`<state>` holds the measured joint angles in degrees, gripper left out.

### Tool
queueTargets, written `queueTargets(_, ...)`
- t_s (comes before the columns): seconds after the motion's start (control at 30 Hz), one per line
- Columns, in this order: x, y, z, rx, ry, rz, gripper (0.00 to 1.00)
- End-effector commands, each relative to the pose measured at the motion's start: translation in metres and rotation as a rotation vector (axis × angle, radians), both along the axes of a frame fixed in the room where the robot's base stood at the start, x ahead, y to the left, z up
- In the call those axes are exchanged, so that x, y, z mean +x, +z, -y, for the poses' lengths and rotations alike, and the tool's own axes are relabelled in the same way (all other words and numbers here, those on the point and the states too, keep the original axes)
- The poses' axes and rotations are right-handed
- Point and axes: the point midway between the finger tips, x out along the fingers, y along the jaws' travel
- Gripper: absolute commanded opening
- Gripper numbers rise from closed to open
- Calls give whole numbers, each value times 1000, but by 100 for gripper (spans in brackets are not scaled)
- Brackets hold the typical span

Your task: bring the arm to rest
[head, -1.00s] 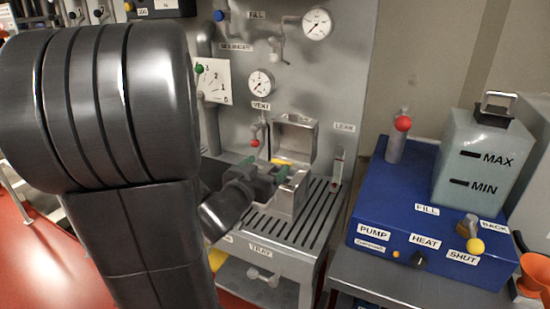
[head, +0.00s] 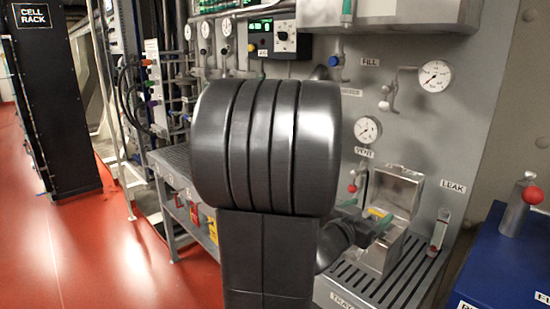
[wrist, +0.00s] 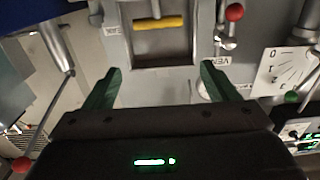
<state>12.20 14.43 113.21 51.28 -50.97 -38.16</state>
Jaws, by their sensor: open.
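My arm stands across the middle of the head view, its large dark joint in front of the panel. My gripper (head: 380,224) is partly hidden behind the arm, close to the open metal box (head: 405,186). In the wrist view my gripper (wrist: 160,82) shows two green fingers spread wide apart, with nothing between them. Beyond the fingertips is the box (wrist: 120,42) with a yellow-handled piece (wrist: 158,23) at it.
The box stands on a slotted tray (head: 410,290) before the grey panel. The vent gauge (head: 367,130) and red-knobbed valve (head: 352,188) are close by. A blue unit (head: 500,262) is at right. Red floor (head: 120,260) is clear at left, near the cell rack (head: 55,100).

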Motion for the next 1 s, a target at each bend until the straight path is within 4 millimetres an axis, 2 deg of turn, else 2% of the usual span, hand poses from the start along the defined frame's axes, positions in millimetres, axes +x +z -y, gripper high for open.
queueTargets(0.2, 28, -1, 35, 1, -3, -1, 80)
queueTargets(0.5, 58, 0, 69, 0, -2, -1, 80)
queueTargets(1.0, 59, 5, 70, 1, 0, -1, 80)
